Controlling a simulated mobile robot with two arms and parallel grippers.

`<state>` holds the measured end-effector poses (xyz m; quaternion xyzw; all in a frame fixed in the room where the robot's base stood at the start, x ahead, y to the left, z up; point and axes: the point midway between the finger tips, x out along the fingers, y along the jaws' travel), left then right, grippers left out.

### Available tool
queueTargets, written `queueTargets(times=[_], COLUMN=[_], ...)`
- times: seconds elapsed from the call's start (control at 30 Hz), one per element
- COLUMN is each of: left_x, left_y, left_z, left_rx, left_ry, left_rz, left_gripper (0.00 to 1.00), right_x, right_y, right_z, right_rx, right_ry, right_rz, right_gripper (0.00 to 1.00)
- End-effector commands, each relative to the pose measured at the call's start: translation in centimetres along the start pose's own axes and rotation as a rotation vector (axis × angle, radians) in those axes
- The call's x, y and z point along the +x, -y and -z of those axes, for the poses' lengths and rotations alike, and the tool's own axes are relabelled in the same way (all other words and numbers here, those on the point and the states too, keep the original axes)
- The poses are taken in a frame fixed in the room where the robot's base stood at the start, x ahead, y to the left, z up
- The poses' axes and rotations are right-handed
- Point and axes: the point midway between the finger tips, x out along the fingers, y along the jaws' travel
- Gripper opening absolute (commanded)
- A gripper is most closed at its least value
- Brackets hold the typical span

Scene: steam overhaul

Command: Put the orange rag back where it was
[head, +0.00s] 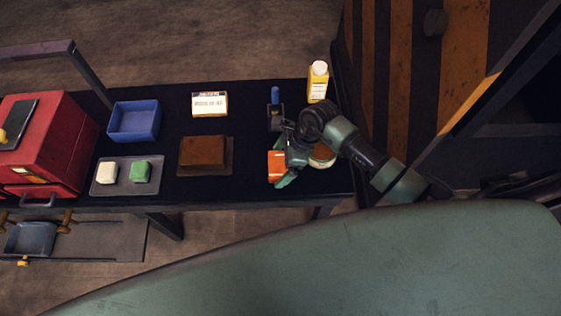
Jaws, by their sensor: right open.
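The orange rag (275,162) appears to be the small orange piece with a pale band near the right end of the black table (240,185). My right gripper (282,179) is open and right at this orange piece, partly covering its right side. I cannot tell whether the fingers touch it or are just above it. My left gripper is not in view.
Left of the rag, a brown block (203,151) sits on a dark tray. A grey tray (122,188) holds a white and a green block. A blue bin (134,122), white box (209,104), blue-handled tool (275,97), yellow bottle (318,83) and red case (60,140) stand around.

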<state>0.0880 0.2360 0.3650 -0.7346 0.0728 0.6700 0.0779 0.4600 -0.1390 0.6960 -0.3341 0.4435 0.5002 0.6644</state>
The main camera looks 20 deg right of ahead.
Motion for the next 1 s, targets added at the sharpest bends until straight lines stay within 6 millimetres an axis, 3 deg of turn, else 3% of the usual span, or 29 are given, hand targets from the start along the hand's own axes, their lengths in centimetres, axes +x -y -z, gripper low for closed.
queueTargets(times=[0.17, 0.6, 0.8, 1.0], left_x=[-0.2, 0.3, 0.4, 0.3], left_y=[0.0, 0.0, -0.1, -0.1], left_z=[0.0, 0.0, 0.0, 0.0], left_rx=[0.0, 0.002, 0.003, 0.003], left_ry=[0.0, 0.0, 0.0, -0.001], left_rz=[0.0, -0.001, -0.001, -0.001], left_gripper=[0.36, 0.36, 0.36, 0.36], right_x=[-1.6, -10.4, -12.1, -12.3], right_y=[0.1, 0.1, 0.0, 0.0], right_z=[-0.1, -0.1, -0.1, -0.1], right_rx=[-0.001, -0.002, -0.001, 0.0], right_ry=[0.0, -0.001, 0.0, 0.0], right_rz=[0.003, 0.004, 0.0, -0.001], right_gripper=[1.0, 1.0, 1.0, 1.0])
